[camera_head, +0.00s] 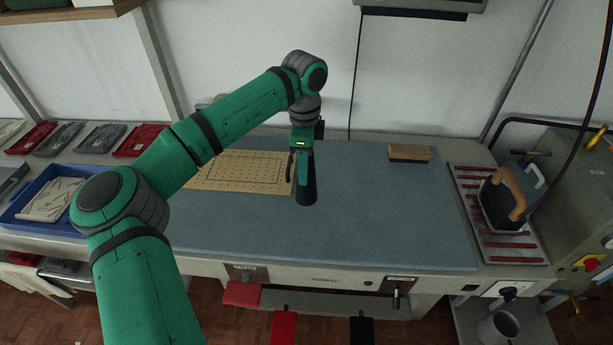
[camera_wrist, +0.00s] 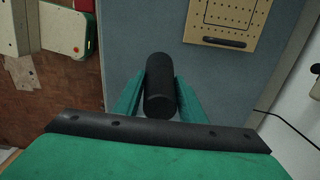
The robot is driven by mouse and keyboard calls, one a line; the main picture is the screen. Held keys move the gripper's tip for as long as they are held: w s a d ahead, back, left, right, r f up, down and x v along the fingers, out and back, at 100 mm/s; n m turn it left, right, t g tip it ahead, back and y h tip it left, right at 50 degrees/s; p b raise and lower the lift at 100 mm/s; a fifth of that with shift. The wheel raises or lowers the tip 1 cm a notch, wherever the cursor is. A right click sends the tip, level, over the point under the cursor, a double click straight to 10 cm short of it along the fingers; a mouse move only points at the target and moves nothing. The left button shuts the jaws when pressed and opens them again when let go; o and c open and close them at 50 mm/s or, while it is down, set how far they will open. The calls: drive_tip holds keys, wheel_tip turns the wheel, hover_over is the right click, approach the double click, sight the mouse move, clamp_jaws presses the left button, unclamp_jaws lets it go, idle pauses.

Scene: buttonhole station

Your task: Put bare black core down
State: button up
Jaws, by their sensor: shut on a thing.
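The bare black core (camera_wrist: 160,88) is a dark cylinder between the two green fingers of my gripper (camera_wrist: 158,100) in the wrist view. My gripper is shut on it. In the head view my gripper (camera_head: 304,170) points down over the middle of the blue-grey table (camera_head: 390,215).
A perforated tan board (camera_head: 235,172) lies left of my gripper, with a black bar (camera_wrist: 224,42) near its edge. A wooden block (camera_head: 409,153) lies at the back right. An iron (camera_head: 502,200) stands on a striped rest at right. The table's right and front parts are clear.

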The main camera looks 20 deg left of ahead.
drive_tip(key=w+f, duration=0.2)
drive_tip(key=shift+d+f, duration=0.1)
drive_tip(key=shift+f, duration=0.25)
drive_tip(key=f, duration=0.3)
drive_tip(key=shift+w, duration=0.2)
drive_tip(key=shift+f, duration=0.2)
drive_tip(key=shift+a, duration=0.2)
drive_tip(key=shift+f, duration=0.15)
drive_tip(key=o, duration=1)
drive_tip(key=shift+d, duration=0.1)
drive_tip(key=shift+o, duration=0.2)
